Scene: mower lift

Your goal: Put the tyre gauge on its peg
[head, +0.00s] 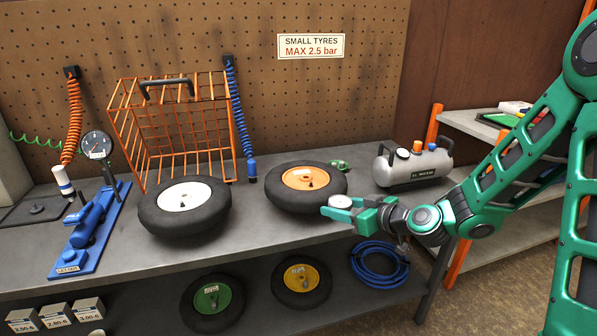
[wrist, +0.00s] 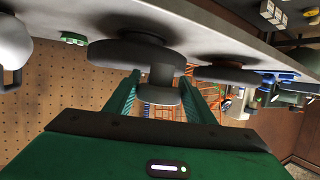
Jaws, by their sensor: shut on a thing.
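The tyre gauge (head: 340,201), a small round thing with a pale face, sits between the jaws of my gripper (head: 343,209), in front of the orange-hubbed wheel near the bench's front edge. In the wrist view my gripper (wrist: 163,100) has its two green fingers on either side of the gauge (wrist: 163,77), which shows as a grey round body. The gauge appears held clear of the bench. I cannot pick out its empty peg on the pegboard (head: 370,80).
On the bench (head: 262,226) stand a white-hubbed wheel (head: 186,197), an orange-hubbed wheel (head: 304,178), an orange cage (head: 178,120), a blue foot pump (head: 90,225) with a dial and a grey compressor (head: 412,165). Coiled hoses hang from the board. A sign (head: 310,46) is above.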

